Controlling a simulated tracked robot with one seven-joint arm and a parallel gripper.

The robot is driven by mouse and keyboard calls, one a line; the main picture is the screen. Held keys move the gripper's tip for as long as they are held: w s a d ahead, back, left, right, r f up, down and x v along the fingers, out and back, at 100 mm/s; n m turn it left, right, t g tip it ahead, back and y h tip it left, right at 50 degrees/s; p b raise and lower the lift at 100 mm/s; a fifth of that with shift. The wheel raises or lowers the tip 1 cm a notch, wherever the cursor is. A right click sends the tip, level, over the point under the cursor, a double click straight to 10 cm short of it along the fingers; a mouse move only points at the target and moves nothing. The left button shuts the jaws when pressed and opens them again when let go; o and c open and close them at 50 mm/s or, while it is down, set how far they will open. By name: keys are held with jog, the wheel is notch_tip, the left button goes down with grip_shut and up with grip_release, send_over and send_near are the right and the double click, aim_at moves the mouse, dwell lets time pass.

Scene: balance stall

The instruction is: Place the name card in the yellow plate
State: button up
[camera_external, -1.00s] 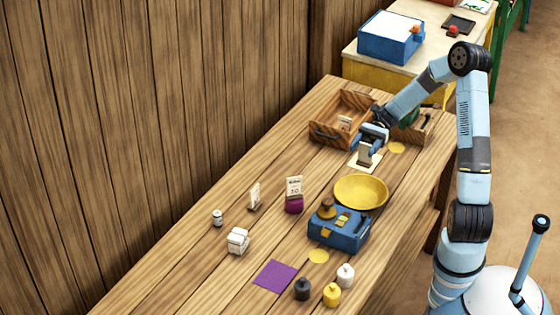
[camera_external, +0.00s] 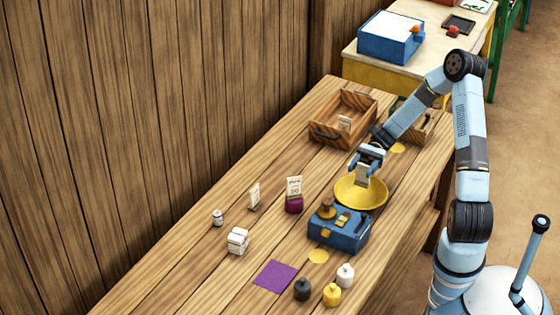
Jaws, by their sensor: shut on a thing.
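My gripper (camera_external: 364,172) points down and is shut on a small pale card (camera_external: 362,175), which I take to be the name card. The card hangs upright over the yellow plate (camera_external: 376,198). Its lower end overlaps the plate's far inner side in the picture, and I cannot tell whether it touches. The plate is a round shallow dish on the wooden table, behind the blue balance. The gripper's fingers hide the upper part of the card.
A blue balance (camera_external: 339,228) stands just in front of the plate. A purple holder with a card (camera_external: 294,204) is to its left. A wooden box (camera_external: 324,134) lies behind. Black, yellow and white weights (camera_external: 332,295) and a purple mat (camera_external: 275,275) are in front.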

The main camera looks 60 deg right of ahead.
aim_at(363, 176)
jog(key=shift+f, duration=2.6)
jog(key=o, duration=1.4)
jog(key=shift+o, duration=0.2)
notch_tip(363, 176, up, 7)
